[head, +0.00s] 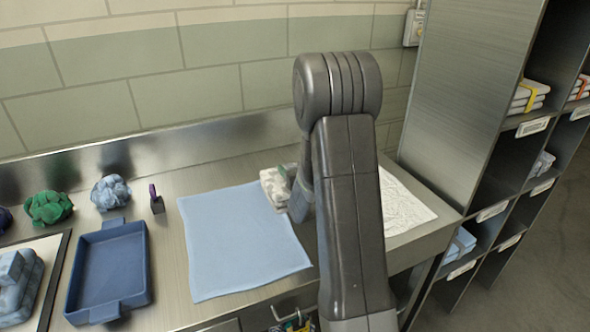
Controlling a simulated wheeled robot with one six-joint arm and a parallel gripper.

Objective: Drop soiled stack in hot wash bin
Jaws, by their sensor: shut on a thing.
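A pale, greyish-white folded stack (272,187) with faint marks is at the back of the steel counter, by the far right corner of a light blue cloth. My gripper (290,178) is at the right side of this stack and shut on it. My arm hides most of the gripper and the stack's right part. I cannot tell whether the stack touches the counter. No bin marked as hot wash can be made out.
The light blue cloth (240,245) lies flat on the counter. To its left are a blue tray (111,265), a small dark clip-like thing (156,200) and crumpled green (48,207) and grey-blue (110,192) cloths. A white patterned sheet (402,205) lies right. Labelled shelves (500,190) stand at right.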

